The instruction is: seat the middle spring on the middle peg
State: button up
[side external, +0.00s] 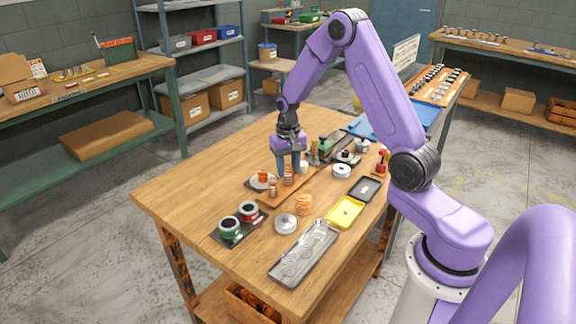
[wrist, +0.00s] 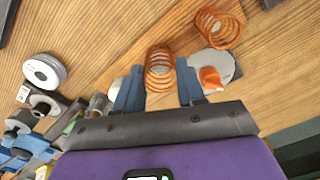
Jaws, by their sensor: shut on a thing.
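My gripper (side external: 288,168) is over the narrow wooden board (side external: 266,202) on the bench. In the wrist view my gripper (wrist: 159,66) has its two blue fingers on either side of a copper spring (wrist: 159,56), shut on it. This spring (side external: 288,177) is roughly upright and low over the board in the side view. A pale round surface shows inside the coil; I cannot tell whether it is the middle peg's top or whether the spring is seated. A second copper spring (side external: 272,188) stands on the board, nearer the front; it also shows in the wrist view (wrist: 219,27).
An orange piece on a grey disc (wrist: 210,80) lies close to the right finger. An orange coil (side external: 303,205), a silver disc (side external: 286,224), a yellow tray (side external: 344,213) and a clear-lidded tray (side external: 303,254) are in front. Spools (side external: 229,226) stand front left. The bench's left is clear.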

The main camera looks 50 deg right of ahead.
dwell(0.4)
jog(key=o, duration=1.2)
notch_tip(320, 180, up, 11)
dwell(0.7)
jog(key=shift+r, duration=0.1)
